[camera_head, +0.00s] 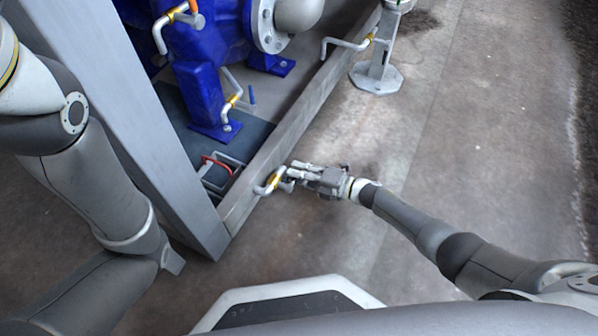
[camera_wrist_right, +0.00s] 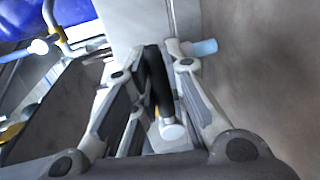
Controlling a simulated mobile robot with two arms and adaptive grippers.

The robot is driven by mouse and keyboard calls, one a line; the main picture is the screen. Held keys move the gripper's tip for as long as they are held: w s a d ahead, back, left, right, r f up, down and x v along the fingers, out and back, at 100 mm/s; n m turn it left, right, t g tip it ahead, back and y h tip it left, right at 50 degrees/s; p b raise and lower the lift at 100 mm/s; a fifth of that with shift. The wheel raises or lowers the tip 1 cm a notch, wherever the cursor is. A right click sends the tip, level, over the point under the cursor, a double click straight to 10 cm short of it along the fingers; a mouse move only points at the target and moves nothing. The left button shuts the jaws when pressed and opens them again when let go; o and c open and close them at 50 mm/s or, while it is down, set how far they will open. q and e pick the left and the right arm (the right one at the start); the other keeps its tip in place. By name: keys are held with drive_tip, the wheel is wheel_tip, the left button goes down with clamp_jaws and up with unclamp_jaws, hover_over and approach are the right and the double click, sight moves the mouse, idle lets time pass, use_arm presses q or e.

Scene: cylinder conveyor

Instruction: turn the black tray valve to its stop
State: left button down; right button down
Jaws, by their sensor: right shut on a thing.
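The black tray valve's handle (camera_wrist_right: 157,82) shows in the right wrist view as a dark bar with a pale round end. My right gripper (camera_wrist_right: 155,68) is shut on it, with one finger on each side. In the head view my right gripper (camera_head: 291,176) is at the outer side of the skid's lower rail. A short grey bent pipe with a yellow band (camera_head: 272,181) sticks out there, right beside the fingers. The gripper mostly hides the black handle in this view. My left arm comes in from the left, but its gripper is not in view.
The grey metal skid rail (camera_head: 308,118) runs diagonally past my right gripper. Blue pump equipment (camera_head: 205,92) and other yellow-banded pipes stand behind it. A grey foot stand (camera_head: 376,78) is at the upper right. The concrete floor to the right is clear.

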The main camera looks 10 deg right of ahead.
drive_tip(key=shift+f, duration=0.1)
idle(0.4)
drive_tip(key=c, duration=1.4)
unclamp_jaws()
drive_tip(key=shift+c, duration=0.2)
drive_tip(key=v, duration=1.2)
